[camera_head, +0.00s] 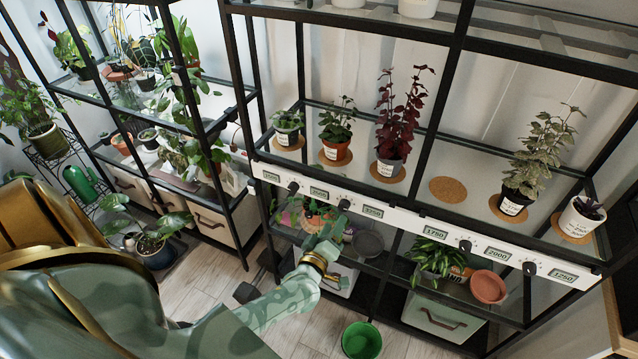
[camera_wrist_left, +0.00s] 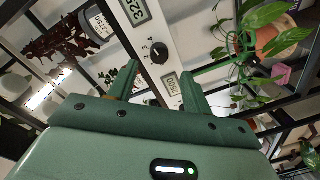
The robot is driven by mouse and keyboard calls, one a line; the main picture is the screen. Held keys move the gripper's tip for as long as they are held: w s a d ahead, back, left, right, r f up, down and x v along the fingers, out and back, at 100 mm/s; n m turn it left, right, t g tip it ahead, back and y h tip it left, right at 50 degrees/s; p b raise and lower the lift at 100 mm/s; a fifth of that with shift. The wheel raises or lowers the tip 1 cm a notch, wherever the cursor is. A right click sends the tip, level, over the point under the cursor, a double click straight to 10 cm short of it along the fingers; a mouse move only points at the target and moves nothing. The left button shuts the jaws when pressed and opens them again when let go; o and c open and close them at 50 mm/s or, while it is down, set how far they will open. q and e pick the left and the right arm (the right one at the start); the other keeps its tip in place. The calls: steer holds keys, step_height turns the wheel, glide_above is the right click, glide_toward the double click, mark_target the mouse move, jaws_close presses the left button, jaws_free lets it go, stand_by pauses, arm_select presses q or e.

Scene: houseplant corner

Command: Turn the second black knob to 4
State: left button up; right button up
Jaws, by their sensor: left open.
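A white control strip (camera_head: 400,218) runs along the shelf edge with several black knobs beside number displays. The second black knob (camera_head: 344,204) from the left sits between the 2500 and 3250 displays. It also shows in the left wrist view (camera_wrist_left: 158,53), with small numerals on one side; its pointer setting is too small to read surely. My left gripper (camera_head: 331,232) is open, just below and in front of this knob. In the left wrist view its two green fingers (camera_wrist_left: 160,72) stand on either side of the knob's line, with no visible contact.
Potted plants on cork mats stand on the glass shelf above the strip, including a dark red one (camera_head: 396,125). Below are a leafy plant (camera_head: 435,258), a terracotta saucer (camera_head: 488,287) and a green pot (camera_head: 361,341) on the floor. Other knobs (camera_head: 293,187) flank the second one.

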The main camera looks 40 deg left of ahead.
arm_select(q)
steer(key=p+v, duration=0.1)
steer(key=v, duration=0.9)
steer(key=shift+s, duration=0.15)
steer(key=s+d+f+m+g+h, duration=0.35)
steer(key=s+f+m, duration=0.25)
steer(key=f, duration=0.3)
steer(key=s+d+f+m+g+h, duration=0.2)
steer(key=s+f+m+g, duration=0.25)
steer(key=f, duration=0.55)
steer(key=s+a+f+m+g, duration=0.1)
steer(key=s+f+m+g, duration=0.2)
steer(key=s, duration=1)
steer(key=s+f+m+g, duration=0.4)
steer(key=s+f, duration=0.3)
steer(key=s, duration=0.6)
steer(key=shift+a+f+g+y, duration=0.2)
steer(key=shift+a+g+y, duration=0.2)
steer(key=shift+g+y, duration=0.1)
